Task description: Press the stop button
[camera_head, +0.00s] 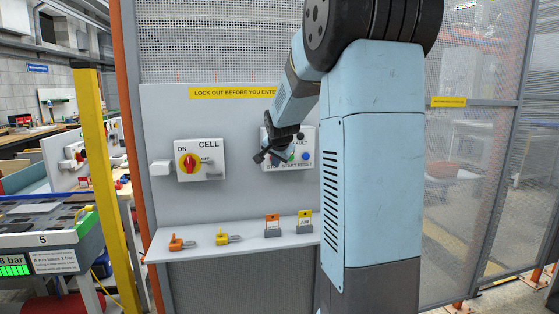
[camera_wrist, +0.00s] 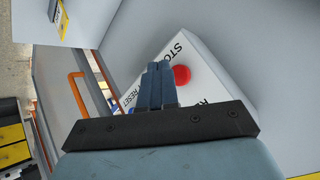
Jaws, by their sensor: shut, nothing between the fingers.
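The control box (camera_head: 307,140) is a white panel on the grey board, with FAULT, START and RESET labels showing in the head view. A blue button (camera_head: 306,156) sits at its lower right. The wrist view shows a red button (camera_wrist: 182,75) beside the partly visible STOP label; the head view does not show it clearly, as my arm covers part of the box. My gripper (camera_head: 262,157) is in front of the box's left side. In the wrist view my gripper (camera_wrist: 159,66) is shut and empty, its fingertips just left of the red button. Contact cannot be told.
A CELL switch box (camera_head: 200,160) with a red and yellow rotary knob is left of the control box. A shelf (camera_head: 250,242) below carries an orange padlock (camera_head: 181,243), a yellow padlock (camera_head: 228,238) and two tags. A yellow post (camera_head: 97,180) stands left.

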